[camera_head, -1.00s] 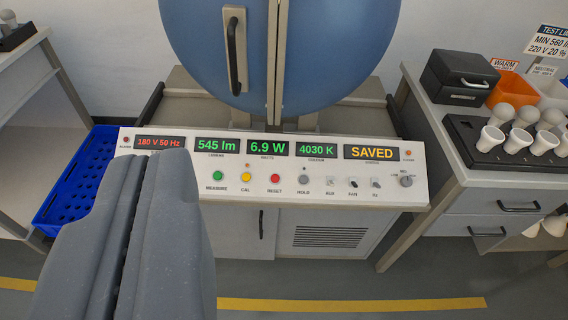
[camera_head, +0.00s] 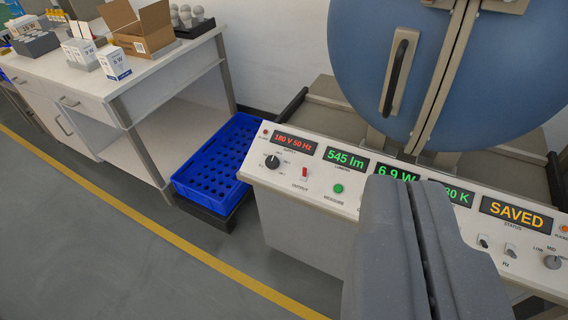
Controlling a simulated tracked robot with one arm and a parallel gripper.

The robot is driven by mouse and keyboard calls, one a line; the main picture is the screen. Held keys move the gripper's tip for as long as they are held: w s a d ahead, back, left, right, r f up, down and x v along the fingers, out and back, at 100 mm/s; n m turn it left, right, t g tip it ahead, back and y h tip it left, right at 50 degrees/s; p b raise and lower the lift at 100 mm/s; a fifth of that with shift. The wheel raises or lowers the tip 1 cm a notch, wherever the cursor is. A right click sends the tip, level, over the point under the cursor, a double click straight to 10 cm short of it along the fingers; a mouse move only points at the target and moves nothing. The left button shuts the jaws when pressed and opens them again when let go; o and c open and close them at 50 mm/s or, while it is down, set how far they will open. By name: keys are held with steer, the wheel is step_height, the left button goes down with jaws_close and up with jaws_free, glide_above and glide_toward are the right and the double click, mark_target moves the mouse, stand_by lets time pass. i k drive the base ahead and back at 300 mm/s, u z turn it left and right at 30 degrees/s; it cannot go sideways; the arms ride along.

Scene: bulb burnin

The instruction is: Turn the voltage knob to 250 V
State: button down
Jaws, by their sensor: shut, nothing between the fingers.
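The black voltage knob (camera_head: 272,162) is on the left end of the white control panel (camera_head: 262,182), under the red supply display (camera_head: 294,143) that reads 180 V 50 Hz. Its white mark and the small scale around it are too small to read surely. My gripper (camera_head: 404,186) is shut and empty. It is in front of the panel's middle, to the right of the knob and apart from it, and hides several of the panel's buttons and part of the displays.
A red output switch (camera_head: 305,173) and a green measure button (camera_head: 338,188) sit right of the knob. A blue crate (camera_head: 216,165) stands left of the panel. A white bench (camera_head: 165,90) with boxes is at the upper left. The blue sphere (camera_head: 385,60) rises behind the panel. Floor at the lower left is clear.

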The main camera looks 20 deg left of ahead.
mark_target(272, 162)
steer(key=u, duration=0.05)
steer(key=k, duration=0.55)
steer(key=z, duration=0.25)
steer(key=i, duration=1.55)
steer(key=u, duration=0.35)
